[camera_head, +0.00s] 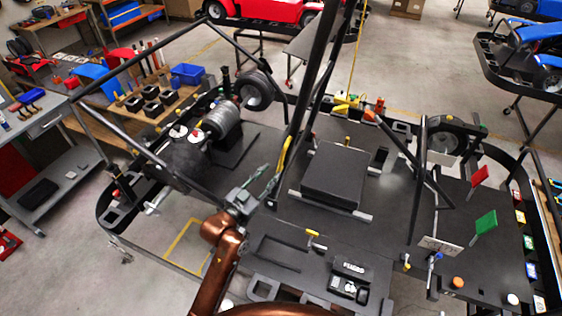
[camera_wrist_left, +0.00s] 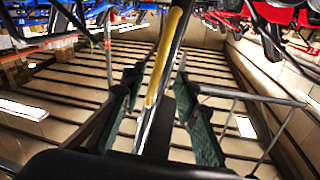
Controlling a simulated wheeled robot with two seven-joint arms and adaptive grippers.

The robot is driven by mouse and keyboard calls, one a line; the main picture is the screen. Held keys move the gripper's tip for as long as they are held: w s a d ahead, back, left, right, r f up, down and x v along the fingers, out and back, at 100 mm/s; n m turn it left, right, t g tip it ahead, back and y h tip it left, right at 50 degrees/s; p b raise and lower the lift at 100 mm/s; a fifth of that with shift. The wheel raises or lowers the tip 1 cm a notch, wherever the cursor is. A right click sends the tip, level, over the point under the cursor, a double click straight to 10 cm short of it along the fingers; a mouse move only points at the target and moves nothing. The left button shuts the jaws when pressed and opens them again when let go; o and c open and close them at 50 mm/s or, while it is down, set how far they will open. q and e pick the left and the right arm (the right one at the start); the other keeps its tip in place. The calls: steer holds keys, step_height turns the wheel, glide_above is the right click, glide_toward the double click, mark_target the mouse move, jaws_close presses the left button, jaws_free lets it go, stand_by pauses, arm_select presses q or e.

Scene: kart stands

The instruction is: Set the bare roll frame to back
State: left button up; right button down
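A black tubular roll frame (camera_head: 103,127) stands tilted over the left part of the dark kart stand (camera_head: 268,221). Thick dark tubes (camera_head: 319,60) rise near the middle, and a yellow sleeve (camera_head: 284,154) shows beside their lower part. I cannot tell which tubes belong to the bare roll frame. My left gripper (camera_head: 257,191) is just below the yellow sleeve. In the left wrist view its green fingers (camera_wrist_left: 164,118) are apart, with the yellow-sleeved tube (camera_wrist_left: 163,66) running between them and a gap on each side. My right gripper is not in view.
A black box (camera_head: 334,177) sits mid-stand. Red (camera_head: 480,176) and green (camera_head: 485,222) flags stand at its right. A blue bin (camera_head: 187,73) is on the left workbench, and a grey cart (camera_head: 60,150) stands at the left.

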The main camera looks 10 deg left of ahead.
mark_target(280, 163)
arm_select(q)
steer(key=p+x, duration=0.1)
steer(key=x, duration=0.5)
steer(key=shift+w+d+r+p, duration=0.1)
steer(key=shift+r+p, duration=0.05)
steer(key=shift+p, duration=0.15)
steer(key=shift+w+d, duration=0.2)
steer(key=shift+w, duration=0.35)
steer(key=shift+c, duration=0.5)
jaws_close()
